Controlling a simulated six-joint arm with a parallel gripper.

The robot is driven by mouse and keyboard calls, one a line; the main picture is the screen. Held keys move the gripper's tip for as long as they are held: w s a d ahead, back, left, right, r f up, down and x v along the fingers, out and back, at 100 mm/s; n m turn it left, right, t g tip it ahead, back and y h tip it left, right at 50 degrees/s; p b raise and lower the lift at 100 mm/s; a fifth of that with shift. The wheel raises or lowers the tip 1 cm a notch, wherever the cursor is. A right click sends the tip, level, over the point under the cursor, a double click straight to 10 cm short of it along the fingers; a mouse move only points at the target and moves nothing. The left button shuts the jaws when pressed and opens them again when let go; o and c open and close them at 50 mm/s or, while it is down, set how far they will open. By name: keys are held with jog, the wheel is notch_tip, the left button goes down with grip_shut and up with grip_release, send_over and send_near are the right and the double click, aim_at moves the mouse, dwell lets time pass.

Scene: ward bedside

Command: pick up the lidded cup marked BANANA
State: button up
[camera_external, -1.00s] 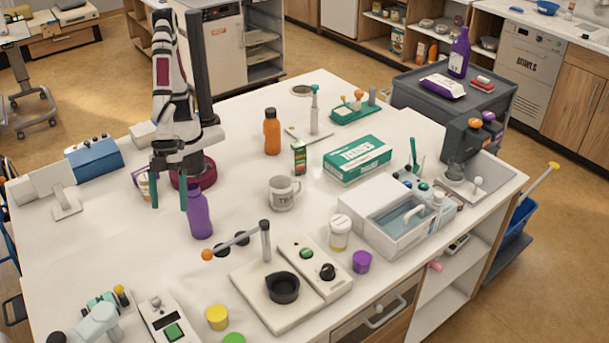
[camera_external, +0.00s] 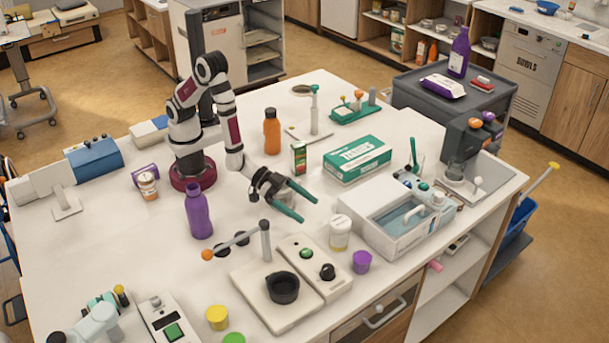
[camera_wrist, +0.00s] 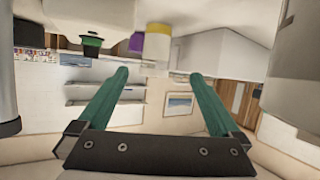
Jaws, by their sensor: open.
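A white-lidded cup (camera_external: 340,234) with a tan-yellow band stands upright on the table, left of the white sink unit. Its marking is too small to read. In the wrist view a white and yellow cylinder (camera_wrist: 158,42), likely this cup, shows beyond the fingertips and roughly between them. The wrist view shows both green fingers apart (camera_wrist: 158,76).
The grey mug is mostly hidden behind my gripper. A purple tub (camera_external: 362,262) stands close right of the white-lidded cup. A control plate with a black bowl (camera_external: 283,288) and a post with an orange-tipped rod (camera_external: 235,243) lie in front. A tissue box (camera_external: 357,159) is behind.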

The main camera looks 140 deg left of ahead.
aim_at(340, 232)
jog(key=x, duration=0.7)
jog(key=shift+w, duration=0.2)
jog(key=x, duration=0.5)
jog(key=shift+w+d+r, duration=0.1)
jog(key=shift+w+r, duration=0.1)
jog(key=shift+w, duration=0.2)
grip_shut()
jog(key=shift+r, duration=0.15)
